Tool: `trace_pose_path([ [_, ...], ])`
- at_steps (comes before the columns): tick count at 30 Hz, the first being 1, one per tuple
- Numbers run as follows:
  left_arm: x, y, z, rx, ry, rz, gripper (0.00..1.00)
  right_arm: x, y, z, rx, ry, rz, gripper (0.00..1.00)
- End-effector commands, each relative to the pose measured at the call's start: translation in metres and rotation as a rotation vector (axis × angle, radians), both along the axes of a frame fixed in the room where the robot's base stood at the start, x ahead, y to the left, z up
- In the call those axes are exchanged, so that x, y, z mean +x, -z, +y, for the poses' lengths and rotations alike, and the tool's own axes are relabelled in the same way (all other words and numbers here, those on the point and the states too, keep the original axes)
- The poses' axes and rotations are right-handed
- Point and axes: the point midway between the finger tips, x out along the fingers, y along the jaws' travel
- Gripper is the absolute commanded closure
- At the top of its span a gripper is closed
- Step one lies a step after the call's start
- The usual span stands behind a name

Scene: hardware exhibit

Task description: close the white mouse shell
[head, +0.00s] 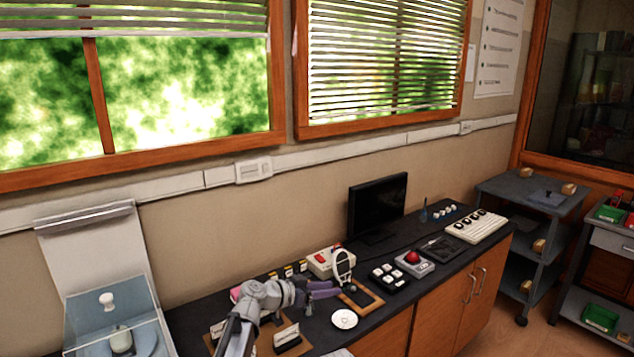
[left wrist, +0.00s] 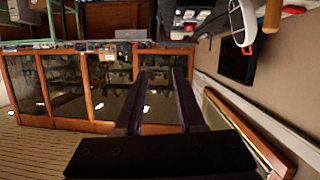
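The white mouse shell (head: 351,262) stands raised as an upright oval at the back of a small brown board (head: 374,303) with a dark inset on the counter. A white oval that looks like the shell (left wrist: 249,22) also shows at the upper right of the left wrist view. My left gripper (head: 333,289), with purple fingers, is just left of the shell and low over the counter. In the left wrist view its two dark fingers (left wrist: 160,72) are apart with nothing visible between them. It appears clear of the shell. My right gripper is not in view.
A red-and-white box (head: 322,263) stands behind the shell. A black key block (head: 390,279) and red trackball (head: 412,257) are to its right. A white round dish (head: 344,319) lies in front. A monitor (head: 377,205) stands at the back.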

Motion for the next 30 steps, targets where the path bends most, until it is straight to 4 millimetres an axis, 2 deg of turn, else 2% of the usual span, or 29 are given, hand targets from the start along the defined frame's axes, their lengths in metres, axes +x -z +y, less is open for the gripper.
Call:
trace_pose_path([
  [1,-0.015,0.010,0.003,0.027,0.001,0.050,0.61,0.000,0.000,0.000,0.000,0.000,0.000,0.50],
  [5,-0.051,0.043,0.017,0.119,-0.018,0.219,0.61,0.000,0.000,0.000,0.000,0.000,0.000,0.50],
  [7,-0.076,0.065,0.031,0.189,-0.051,0.339,0.61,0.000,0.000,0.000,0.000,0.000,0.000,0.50],
  [12,-0.146,0.118,0.084,0.389,-0.238,0.666,0.61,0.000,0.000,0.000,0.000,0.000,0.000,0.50],
  [18,-0.205,0.147,0.146,0.560,-0.518,0.908,0.61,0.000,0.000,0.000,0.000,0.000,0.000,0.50],
  [24,-0.255,0.155,0.201,0.681,-0.815,1.050,0.61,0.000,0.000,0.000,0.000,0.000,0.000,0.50],
  [26,-0.254,0.176,0.184,0.710,-0.779,1.041,0.61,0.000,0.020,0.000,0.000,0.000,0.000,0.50],
  [30,-0.264,0.196,0.159,0.773,-0.721,1.026,0.61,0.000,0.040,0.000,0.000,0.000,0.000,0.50],
])
